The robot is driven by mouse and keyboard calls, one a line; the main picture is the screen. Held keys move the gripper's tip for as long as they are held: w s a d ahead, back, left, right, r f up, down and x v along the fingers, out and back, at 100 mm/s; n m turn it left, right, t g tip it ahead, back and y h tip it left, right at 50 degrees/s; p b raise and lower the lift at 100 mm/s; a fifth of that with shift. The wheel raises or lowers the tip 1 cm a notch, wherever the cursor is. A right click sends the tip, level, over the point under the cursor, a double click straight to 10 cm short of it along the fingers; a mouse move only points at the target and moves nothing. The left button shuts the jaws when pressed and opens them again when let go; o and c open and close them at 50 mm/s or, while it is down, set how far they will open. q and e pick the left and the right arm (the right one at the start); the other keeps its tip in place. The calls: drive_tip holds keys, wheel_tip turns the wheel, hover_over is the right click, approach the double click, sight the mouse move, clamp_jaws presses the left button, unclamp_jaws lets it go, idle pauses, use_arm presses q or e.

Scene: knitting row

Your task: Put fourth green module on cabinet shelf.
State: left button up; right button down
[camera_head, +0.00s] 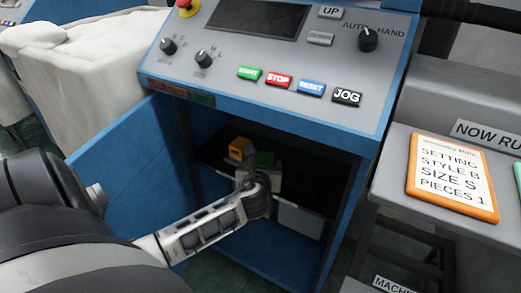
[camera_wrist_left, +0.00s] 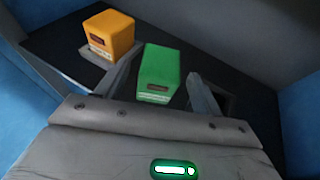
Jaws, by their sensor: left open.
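A green module (camera_wrist_left: 158,75) stands on the dark cabinet shelf (camera_wrist_left: 65,45) and sits between the two fingers of my left gripper (camera_wrist_left: 160,85) in the left wrist view. The fingers are apart, with a gap visible on the right side of the module; contact on the left side is hard to tell. An orange module (camera_wrist_left: 110,35) stands to the left of the green one. My right gripper is not in view.
The blue cabinet door (camera_head: 120,165) stands open on the left. The control panel (camera_head: 290,60) overhangs the opening. A grey side table (camera_head: 390,180) with an orange-framed sign (camera_head: 452,178) stands to the right. Bare shelf lies right of the modules.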

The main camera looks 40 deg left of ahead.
use_arm(q)
drive_tip(key=s+d+f+n+h, duration=0.1)
drive_tip(key=s+d+n+h, duration=0.2)
drive_tip(key=s+d+n, duration=0.35)
drive_tip(key=s+d+n+h+p, duration=0.1)
drive_tip(key=s+d+n+h, duration=0.3)
drive_tip(key=d+n, duration=0.45)
drive_tip(key=s+d+f+n+h, duration=0.1)
drive_tip(key=s+d+n+h, duration=0.3)
drive_tip(key=d, duration=0.6)
drive_tip(key=s+d+r+n+p, duration=0.1)
drive_tip(key=r+n+p, duration=0.2)
drive_tip(key=r+p, duration=0.2)
drive_tip(key=s+d+r+n+p, duration=0.1)
drive_tip(key=s+r+n+p, duration=0.1)
drive_tip(key=r+n+p, duration=0.2)
drive_tip(key=r+p, duration=0.1)
drive_tip(key=p, duration=0.2)
drive_tip(key=shift+s+d+r+n+g+h, duration=0.3)
drive_tip(key=shift+d+r+h, duration=0.05)
drive_tip(key=shift+r+h, duration=0.05)
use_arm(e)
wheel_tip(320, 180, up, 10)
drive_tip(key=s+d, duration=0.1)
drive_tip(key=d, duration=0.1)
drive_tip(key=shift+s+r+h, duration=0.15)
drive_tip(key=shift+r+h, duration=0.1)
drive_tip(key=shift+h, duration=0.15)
